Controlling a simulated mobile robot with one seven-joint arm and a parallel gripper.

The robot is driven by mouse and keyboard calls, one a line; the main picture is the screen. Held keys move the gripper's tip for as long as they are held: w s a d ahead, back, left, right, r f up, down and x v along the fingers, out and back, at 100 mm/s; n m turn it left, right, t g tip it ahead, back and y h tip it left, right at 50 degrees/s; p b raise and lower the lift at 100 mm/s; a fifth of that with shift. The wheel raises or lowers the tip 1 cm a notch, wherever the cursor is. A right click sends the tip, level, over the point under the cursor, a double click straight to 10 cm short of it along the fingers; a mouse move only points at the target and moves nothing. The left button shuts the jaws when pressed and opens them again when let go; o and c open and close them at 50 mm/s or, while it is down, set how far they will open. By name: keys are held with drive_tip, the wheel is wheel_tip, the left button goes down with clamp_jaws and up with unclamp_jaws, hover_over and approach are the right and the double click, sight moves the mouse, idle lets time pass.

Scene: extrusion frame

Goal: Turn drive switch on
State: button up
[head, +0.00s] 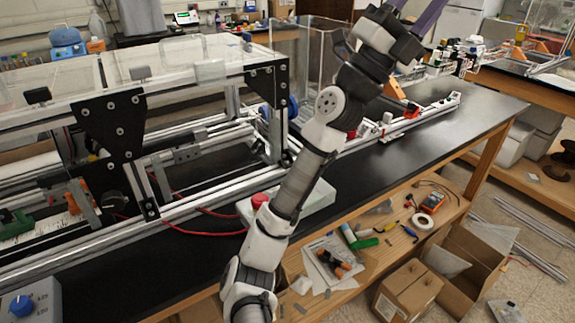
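A grey box with a blue rotary knob (21,306) and small markings stands at the lower left, cut by the picture's edge. A pale box with a red button (260,200) sits on the black bench top, partly hidden behind my arm. No readable label shows which of these is the drive switch. My arm rises from the bottom centre to the top of the picture. Two purple finger-like parts of my gripper (410,12) show at the top edge, with their tips out of the picture. My gripper is far from both controls.
An aluminium extrusion frame (180,207) with clear covers and black plates fills the left of the bench. Red cables run in front of it. The bench's front strip (130,278) is mostly clear.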

drive_tip(key=s+d+f+m+g+y, duration=0.2)
drive_tip(key=d+f+m+g+y, duration=0.25)
drive_tip(key=d+m+g, duration=0.4)
drive_tip(key=w+a+f+m+y, duration=0.15)
drive_tip(key=w+f+y, duration=0.25)
drive_tip(key=f+y, duration=0.75)
drive_tip(key=w+a+f+n+t+y, duration=0.1)
drive_tip(key=w+a+f+y, duration=0.3)
drive_tip(key=a, duration=0.4)
drive_tip(key=w+a+f+n+t+y, duration=0.1)
drive_tip(key=a+f+n+y, duration=0.1)
drive_tip(key=a+f+y, duration=0.4)
drive_tip(key=a+f+n+g+y, duration=0.1)
drive_tip(key=a+n+y, duration=0.1)
drive_tip(key=a, duration=1.1)
wheel_tip(320, 180, down, 14)
drive_tip(key=p, duration=0.3)
drive_tip(key=shift+s+r, duration=0.1)
drive_tip(key=c, duration=1)
